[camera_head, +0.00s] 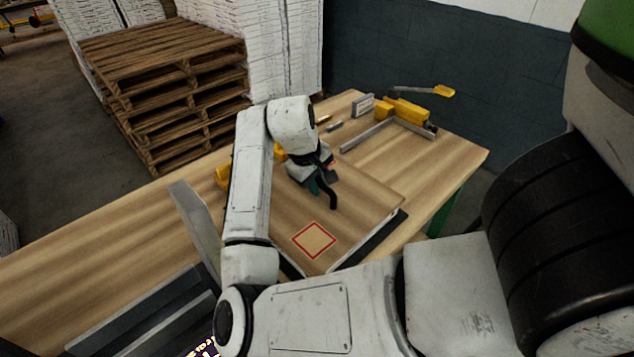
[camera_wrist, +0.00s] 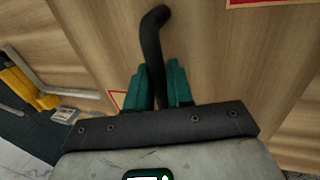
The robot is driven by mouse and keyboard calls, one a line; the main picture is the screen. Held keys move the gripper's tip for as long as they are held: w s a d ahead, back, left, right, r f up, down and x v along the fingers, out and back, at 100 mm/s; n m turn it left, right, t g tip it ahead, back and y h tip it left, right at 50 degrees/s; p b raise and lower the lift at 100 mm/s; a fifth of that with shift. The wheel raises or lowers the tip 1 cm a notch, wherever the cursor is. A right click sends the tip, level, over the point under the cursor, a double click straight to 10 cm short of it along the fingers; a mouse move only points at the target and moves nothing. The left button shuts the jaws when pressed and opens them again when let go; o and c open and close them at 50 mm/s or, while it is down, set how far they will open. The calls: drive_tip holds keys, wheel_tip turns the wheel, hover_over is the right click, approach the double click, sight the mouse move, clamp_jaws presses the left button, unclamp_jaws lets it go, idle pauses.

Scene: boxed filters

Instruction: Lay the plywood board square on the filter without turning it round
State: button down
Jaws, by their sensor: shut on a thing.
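The plywood board (camera_head: 365,205) is a flat tan panel with a red-outlined square on its near part. Parts of red outlines also show on the board in the wrist view (camera_wrist: 215,60). My gripper (camera_head: 318,184) is over the board. Its teal fingers (camera_wrist: 163,85) are shut on a bent black handle (camera_head: 331,196), which stands out past the fingertips. The filter is mostly hidden; a pale edge (camera_head: 352,246) shows beneath the board's near right side, above a dark strip. I cannot tell whether the board touches it. My arm hides the board's left side.
The wooden table (camera_head: 95,235) has free room at the left. A yellow clamp (camera_head: 405,111), a metal bar and a small grey box (camera_head: 363,105) lie at the back. Pallets (camera_head: 165,80) stand behind the table.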

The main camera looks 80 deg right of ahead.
sight(307, 203)
drive_tip(key=c, duration=1)
unclamp_jaws()
drive_tip(key=p+v, duration=0.6)
drive_tip(key=v, duration=0.6)
drive_tip(key=shift+r, duration=0.15)
